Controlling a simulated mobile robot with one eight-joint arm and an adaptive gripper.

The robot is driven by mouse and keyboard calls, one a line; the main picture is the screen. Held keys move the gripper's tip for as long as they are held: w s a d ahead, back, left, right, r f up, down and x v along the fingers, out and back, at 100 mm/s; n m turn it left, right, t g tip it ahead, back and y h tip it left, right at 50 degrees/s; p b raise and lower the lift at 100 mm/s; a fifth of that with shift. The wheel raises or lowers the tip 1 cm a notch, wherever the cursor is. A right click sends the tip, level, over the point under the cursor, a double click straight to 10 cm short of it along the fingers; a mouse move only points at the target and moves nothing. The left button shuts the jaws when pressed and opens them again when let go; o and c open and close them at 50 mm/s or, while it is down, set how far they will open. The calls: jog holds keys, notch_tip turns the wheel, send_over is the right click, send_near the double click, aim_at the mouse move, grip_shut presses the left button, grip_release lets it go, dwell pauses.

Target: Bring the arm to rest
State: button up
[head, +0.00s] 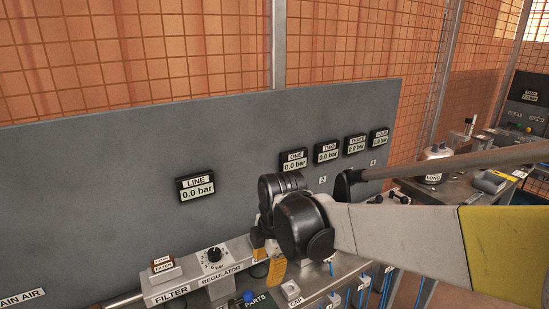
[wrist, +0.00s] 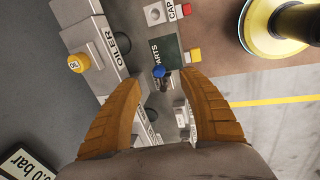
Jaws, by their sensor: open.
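My gripper (wrist: 162,78) shows in the wrist view with its two orange-brown fingers spread apart and nothing held between them. A blue-topped part (wrist: 159,71) on the dark PARTS area lies beyond the gap; it appears apart from the fingers. In the head view my gripper (head: 268,266) hangs fingers down at the end of my arm, in front of the grey panel (head: 110,170) and near the regulator end of the bench. My arm reaches in from the right, and its dark wrist hides part of the bench.
A filter and regulator unit (head: 208,282) stands left of my gripper. The oiler (wrist: 115,48) with a yellow knob and the CAP block (wrist: 157,13) are close by in the wrist view. The LINE gauge (head: 195,188) reads 0.0 bar. A bench (head: 468,170) stands at right.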

jog(key=s+d+r+m+t, duration=0.2)
jog(key=s+d+m, duration=0.6)
jog(key=d+m, duration=0.3)
jog(key=s+d+r+m+t+h, duration=0.1)
jog(key=s+d+r+m+t, duration=0.1)
jog(key=s+d+m, duration=0.5)
jog(key=d+m, duration=0.4)
jog(key=m, duration=0.1)
jog(key=shift+s+r+t+h, duration=0.2)
jog(key=shift+s+t+h, duration=0.1)
jog(key=shift+s+t, duration=0.1)
dwell(1.5)
